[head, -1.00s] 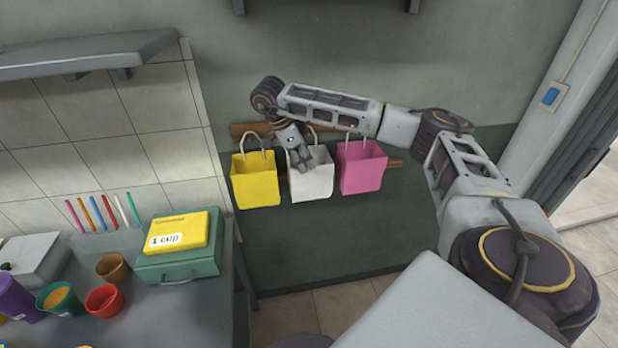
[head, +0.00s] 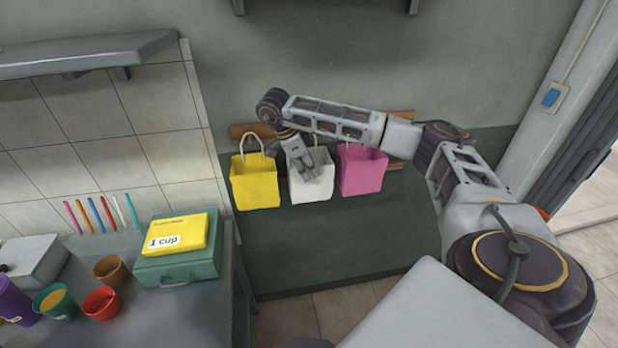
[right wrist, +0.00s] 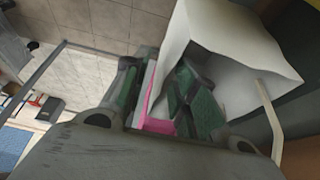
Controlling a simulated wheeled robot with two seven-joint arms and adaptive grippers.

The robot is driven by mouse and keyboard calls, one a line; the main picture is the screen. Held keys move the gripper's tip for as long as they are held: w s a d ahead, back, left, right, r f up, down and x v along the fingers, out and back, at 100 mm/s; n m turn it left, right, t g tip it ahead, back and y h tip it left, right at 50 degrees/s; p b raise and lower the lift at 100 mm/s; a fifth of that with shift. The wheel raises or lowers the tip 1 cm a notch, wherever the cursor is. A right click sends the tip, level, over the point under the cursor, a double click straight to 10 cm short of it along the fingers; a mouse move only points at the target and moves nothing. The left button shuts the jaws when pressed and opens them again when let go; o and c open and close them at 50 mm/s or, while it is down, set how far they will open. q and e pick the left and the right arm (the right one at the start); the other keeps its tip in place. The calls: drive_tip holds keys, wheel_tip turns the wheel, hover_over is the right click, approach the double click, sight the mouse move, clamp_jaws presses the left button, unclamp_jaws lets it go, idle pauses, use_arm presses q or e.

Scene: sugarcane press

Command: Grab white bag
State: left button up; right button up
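The white bag (head: 320,185) hangs on the wall between the yellow bag (head: 256,185) and the pink bag (head: 362,172). Its mouth is open and its handle stands up. My right gripper (head: 303,172) is at the bag's mouth, over its left part, pointing down. In the right wrist view the gripper (right wrist: 163,97) has its fingers apart. One finger lies inside the mouth of the white bag (right wrist: 228,32) and the other is outside. Whether they touch the bag's wall cannot be told. My left gripper is not in view.
A wooden rail (head: 402,148) runs behind the bags. On the left, a grey counter (head: 185,318) holds a green box (head: 178,264) with a yellow box (head: 176,236) on it, and several cups. A shelf (head: 90,52) juts out at upper left. The floor below the bags is clear.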

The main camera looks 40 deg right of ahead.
sight(321, 187)
drive_tip(key=shift+w+p+x, duration=0.1)
drive_tip(key=shift+p+x, duration=0.2)
drive_tip(key=shift+x, duration=0.9)
drive_tip(key=shift+w+p+x, duration=0.15)
drive_tip(key=shift+p+x, duration=0.15)
drive_tip(key=shift+x, duration=0.85)
drive_tip(key=shift+c, duration=0.2)
clamp_jaws()
